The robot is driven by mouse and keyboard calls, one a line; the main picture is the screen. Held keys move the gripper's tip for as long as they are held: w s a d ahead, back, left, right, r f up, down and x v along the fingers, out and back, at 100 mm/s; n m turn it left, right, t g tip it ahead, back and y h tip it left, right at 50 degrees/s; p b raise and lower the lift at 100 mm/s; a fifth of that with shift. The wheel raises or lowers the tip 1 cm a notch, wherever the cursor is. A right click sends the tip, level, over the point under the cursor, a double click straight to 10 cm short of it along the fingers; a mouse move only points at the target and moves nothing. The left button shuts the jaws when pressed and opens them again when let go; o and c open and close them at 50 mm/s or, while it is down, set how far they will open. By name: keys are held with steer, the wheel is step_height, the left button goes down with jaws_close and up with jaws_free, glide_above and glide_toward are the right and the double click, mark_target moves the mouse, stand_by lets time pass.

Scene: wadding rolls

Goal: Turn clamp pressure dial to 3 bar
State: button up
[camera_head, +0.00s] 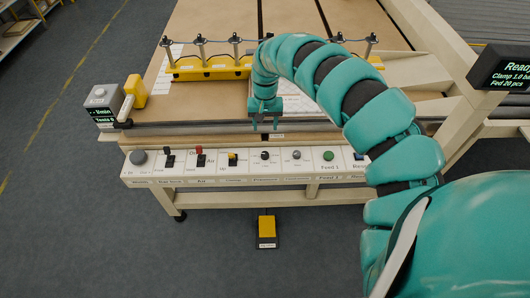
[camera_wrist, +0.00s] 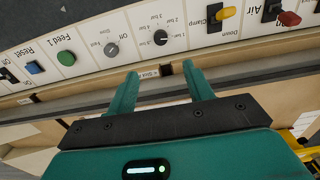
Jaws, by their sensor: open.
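The clamp pressure dial (camera_wrist: 160,38) is a small black knob with bar marks around it, upside down in the wrist view. In the head view the dial (camera_head: 264,155) sits mid-panel. I cannot clearly read its pointer. The display (camera_head: 505,75) reads "Ready" and "Clamp 1.0 ba", cut off by the frame. My gripper (camera_head: 265,127) points down just behind the panel, near the dial. In the wrist view my gripper (camera_wrist: 160,70) has its two teal fingers apart, with nothing held, and the dial lies beyond the fingertips.
The panel also carries a yellow clamp switch (camera_head: 232,158), a red switch (camera_head: 201,155), a grey dial (camera_head: 296,154) and a green button (camera_head: 328,155). A yellow bar (camera_head: 210,70) with several posts lies on the table behind. A yellow pedal (camera_head: 267,227) is on the floor.

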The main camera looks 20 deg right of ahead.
steer(key=b, duration=0.3)
glide_above(265, 154)
step_height(265, 154, down, 5)
steer(key=shift+f+p, duration=1.15)
steer(key=shift+f, duration=4.35)
steer(key=c, duration=1)
